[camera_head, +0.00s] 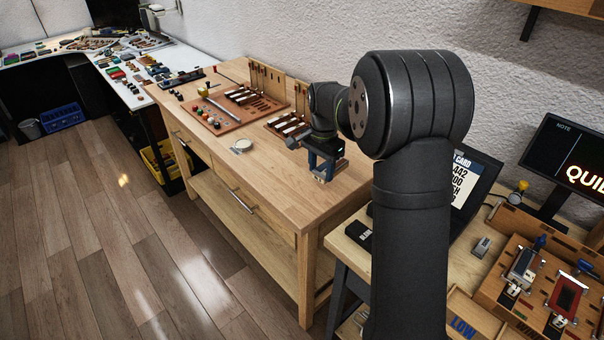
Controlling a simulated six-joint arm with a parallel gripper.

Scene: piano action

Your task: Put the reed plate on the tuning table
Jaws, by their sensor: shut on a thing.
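My gripper (325,177) hangs over the front right part of the wooden workbench (275,210), pointing down. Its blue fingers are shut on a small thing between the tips. That thing is mostly hidden and too small for me to tell whether it is the reed plate. The table at the lower right (352,258) carries a wooden fixture board (530,322), a screen reading "NOTE" (570,155) and a card display (465,185). No label shows which surface is the tuning table.
Tool boards (232,122) with pegs and strips stand at the back of the workbench. A small round white dish (241,146) lies near its front edge. A small grey metal block (482,247) and a tray marked "LOW" (465,325) are on the right table. My arm hides part of both tables.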

